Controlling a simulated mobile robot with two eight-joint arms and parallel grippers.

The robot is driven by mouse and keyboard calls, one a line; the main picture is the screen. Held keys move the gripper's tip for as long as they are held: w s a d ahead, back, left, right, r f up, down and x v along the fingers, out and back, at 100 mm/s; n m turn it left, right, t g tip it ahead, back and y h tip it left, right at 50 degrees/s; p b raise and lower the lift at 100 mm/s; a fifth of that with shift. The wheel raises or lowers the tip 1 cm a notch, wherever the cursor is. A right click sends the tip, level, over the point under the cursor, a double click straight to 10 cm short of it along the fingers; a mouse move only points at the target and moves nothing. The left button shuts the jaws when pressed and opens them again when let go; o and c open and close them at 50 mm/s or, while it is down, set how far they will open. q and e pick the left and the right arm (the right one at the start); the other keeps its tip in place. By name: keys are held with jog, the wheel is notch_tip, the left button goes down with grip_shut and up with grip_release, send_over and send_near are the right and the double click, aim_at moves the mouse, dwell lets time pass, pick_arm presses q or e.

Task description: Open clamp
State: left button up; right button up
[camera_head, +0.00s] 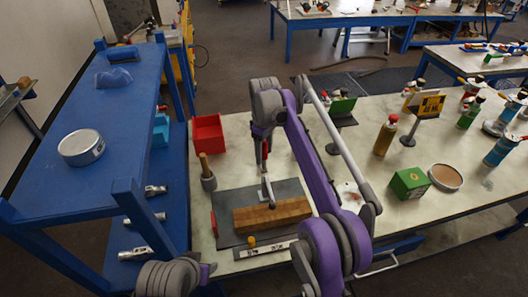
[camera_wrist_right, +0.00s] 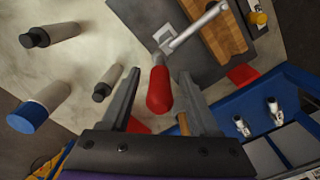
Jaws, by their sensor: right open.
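The clamp has a red handle (camera_wrist_right: 159,92) and a silver metal arm (camera_wrist_right: 195,27) in the right wrist view. In the head view its metal arm (camera_head: 267,186) stands over a wooden block (camera_head: 285,213) on a dark plate (camera_head: 228,199). My right gripper (camera_wrist_right: 159,75) is open, with one finger on each side of the red handle. Gaps show between the handle and both fingers. In the head view my right gripper (camera_head: 262,138) points down at the handle and is partly hidden by my purple arm. My left gripper is not in view.
A red bin (camera_head: 207,133) stands behind the plate. A blue shelf (camera_head: 120,185) with a round tin (camera_head: 81,147) is on the left. A green box (camera_head: 409,183) and several bottles stand on the bench to the right. A yellow knob (camera_wrist_right: 258,18) lies near the wooden block.

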grip_shut()
dwell(1.3)
